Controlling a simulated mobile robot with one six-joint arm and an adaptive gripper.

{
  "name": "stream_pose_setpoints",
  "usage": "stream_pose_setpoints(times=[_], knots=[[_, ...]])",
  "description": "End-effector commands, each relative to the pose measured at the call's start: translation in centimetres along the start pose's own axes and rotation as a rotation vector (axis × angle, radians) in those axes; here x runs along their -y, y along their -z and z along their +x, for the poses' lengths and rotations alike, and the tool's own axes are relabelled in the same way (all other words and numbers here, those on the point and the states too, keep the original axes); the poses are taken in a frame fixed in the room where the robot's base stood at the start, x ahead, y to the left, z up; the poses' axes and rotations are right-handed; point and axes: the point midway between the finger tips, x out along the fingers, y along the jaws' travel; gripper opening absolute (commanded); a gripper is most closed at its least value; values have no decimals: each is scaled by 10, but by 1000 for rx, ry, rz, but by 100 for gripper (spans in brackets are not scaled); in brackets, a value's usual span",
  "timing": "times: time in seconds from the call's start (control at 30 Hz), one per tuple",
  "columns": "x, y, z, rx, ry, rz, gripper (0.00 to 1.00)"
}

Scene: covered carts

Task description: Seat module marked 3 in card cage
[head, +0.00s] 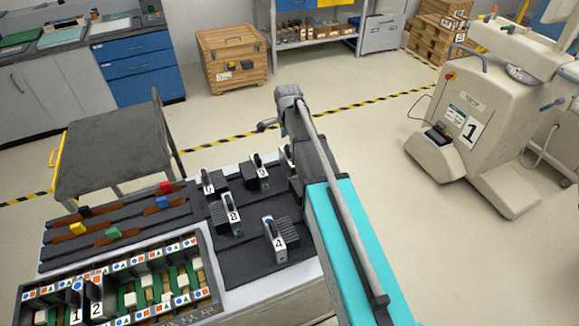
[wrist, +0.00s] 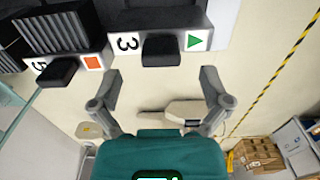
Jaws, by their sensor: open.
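The module marked 3 (wrist: 190,42) is at the top of the wrist view. My gripper (wrist: 161,84) is open and empty. Its two fingers are spread on either side of the handle's line, below it in the picture and apart from it. The card cage (head: 213,262) is at the lower left. Modules marked 1 (head: 76,304) and 2 (head: 96,301) stand in its left slots.
A module marked 5 (wrist: 50,68) is close left of module 3. Modules 8 (head: 232,215), 4 (head: 275,242) and 9 (head: 262,172) stand on the black tray (head: 240,268). Coloured blocks lie on strips behind the cage. A dark-topped cart (head: 108,150) stands beyond.

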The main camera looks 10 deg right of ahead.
Motion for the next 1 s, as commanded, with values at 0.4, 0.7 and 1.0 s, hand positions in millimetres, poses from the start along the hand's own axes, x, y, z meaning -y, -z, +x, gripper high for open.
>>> stream_pose_setpoints(times=[0.4, 0.7, 1.0], knots=[[1, 3, 36, 0, 0, 0, 97], [1, 2, 46, 0, 0, 0, 97], [1, 2, 45, 0, 0, 0, 97]])
